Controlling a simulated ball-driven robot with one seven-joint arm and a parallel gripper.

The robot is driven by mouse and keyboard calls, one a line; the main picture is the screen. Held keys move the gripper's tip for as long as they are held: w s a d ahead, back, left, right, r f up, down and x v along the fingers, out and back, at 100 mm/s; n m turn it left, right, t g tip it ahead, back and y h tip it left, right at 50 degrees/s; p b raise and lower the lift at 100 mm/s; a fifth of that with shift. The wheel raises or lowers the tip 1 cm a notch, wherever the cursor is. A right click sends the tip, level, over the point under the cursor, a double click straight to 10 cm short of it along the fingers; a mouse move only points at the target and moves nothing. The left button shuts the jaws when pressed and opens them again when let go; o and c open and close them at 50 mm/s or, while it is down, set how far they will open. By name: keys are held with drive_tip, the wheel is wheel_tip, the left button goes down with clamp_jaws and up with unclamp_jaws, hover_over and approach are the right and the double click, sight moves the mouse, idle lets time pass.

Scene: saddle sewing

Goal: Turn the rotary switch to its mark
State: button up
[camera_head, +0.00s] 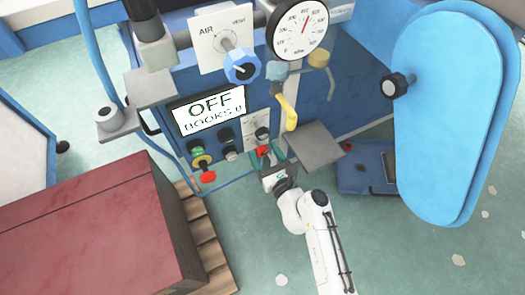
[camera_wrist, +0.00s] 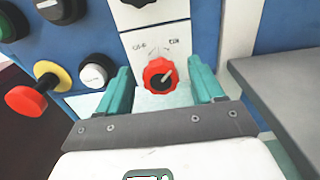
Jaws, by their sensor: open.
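The rotary switch is a red scalloped knob (camera_wrist: 160,76) with a light pointer, set on a white plate (camera_wrist: 143,41) with small printed marks above it. Its pointer slants up and to the right in the wrist view. In the head view the red knob (camera_head: 264,150) shows just beyond my gripper, partly covered. My gripper (camera_wrist: 160,84) is open, with one teal finger on each side of the knob. The fingers look apart from the knob; their depth relative to it is hard to tell. My gripper also shows in the head view (camera_head: 267,158), at the lower front of the blue machine.
A red-and-yellow button (camera_wrist: 35,95) and a white button (camera_wrist: 95,72) sit left of the plate. A grey shelf (camera_wrist: 285,95) juts out at right, close to the right finger. The display (camera_head: 209,110) reads OFF, BOOKS 0. A yellow lever (camera_head: 287,110) hangs above.

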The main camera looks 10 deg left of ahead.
drive_tip(key=shift+x, duration=0.85)
drive_tip(key=c, duration=1)
